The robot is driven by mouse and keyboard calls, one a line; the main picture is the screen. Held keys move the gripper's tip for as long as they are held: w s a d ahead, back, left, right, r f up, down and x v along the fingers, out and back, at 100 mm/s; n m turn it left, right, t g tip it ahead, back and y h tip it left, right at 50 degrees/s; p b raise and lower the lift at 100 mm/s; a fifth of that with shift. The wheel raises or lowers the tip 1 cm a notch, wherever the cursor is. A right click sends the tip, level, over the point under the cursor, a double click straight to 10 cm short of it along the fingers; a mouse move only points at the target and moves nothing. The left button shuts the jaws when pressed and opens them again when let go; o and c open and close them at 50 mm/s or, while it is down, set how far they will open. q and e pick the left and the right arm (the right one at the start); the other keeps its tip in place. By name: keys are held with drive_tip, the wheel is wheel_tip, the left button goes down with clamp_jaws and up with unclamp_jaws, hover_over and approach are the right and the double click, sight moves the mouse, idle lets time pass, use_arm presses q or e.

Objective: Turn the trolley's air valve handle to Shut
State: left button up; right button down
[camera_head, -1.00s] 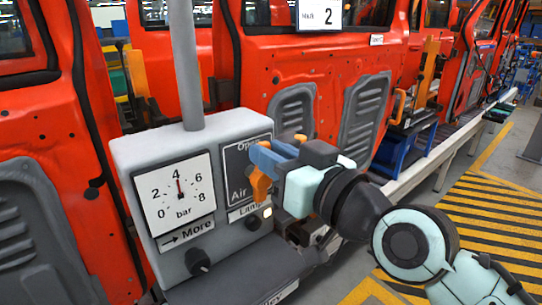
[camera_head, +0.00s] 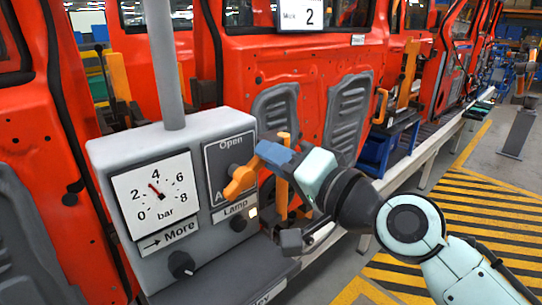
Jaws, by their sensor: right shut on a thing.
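The grey trolley box (camera_head: 180,150) carries a dark valve panel (camera_head: 215,160) with "Open" at its top; the lower lettering is partly covered. The orange valve handle (camera_head: 240,183) slants from lower left to upper right across the panel. My right gripper (camera_head: 265,158), with blue fingers, is shut on the handle's upper right end. The "Shut" mark is not visible. The pressure gauge (camera_head: 158,198) on the box has its needle between 2 and 4 bar. My left gripper is not in view.
A lamp knob (camera_head: 238,222) and a dark knob (camera_head: 181,265) sit lower on the box. A grey pole (camera_head: 163,60) rises from it. Red doors (camera_head: 300,65) stand close behind. Yellow-striped floor (camera_head: 490,215) lies clear at the right.

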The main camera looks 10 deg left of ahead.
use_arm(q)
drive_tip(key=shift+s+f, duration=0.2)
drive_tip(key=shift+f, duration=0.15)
use_arm(e)
drive_tip(key=shift+w+d+f+m, duration=0.1)
drive_tip(key=shift+f+m, duration=0.3)
drive_tip(key=shift+m, duration=0.65)
drive_tip(key=shift+w+d+f+m, duration=0.1)
drive_tip(key=shift+f+m, duration=0.35)
drive_tip(key=shift+m, duration=0.65)
drive_tip(key=shift+w+d+f+m, duration=0.1)
drive_tip(key=shift+f+m, duration=0.3)
drive_tip(key=shift+m, duration=0.65)
drive_tip(key=shift+a+f, duration=0.1)
drive_tip(key=c, duration=1)
unclamp_jaws()
drive_tip(key=shift+o, duration=0.2)
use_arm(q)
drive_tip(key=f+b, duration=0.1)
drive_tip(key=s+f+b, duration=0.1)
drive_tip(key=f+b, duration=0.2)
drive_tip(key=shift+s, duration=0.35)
use_arm(e)
drive_tip(key=v, duration=1.3)
drive_tip(key=shift+s, duration=0.15)
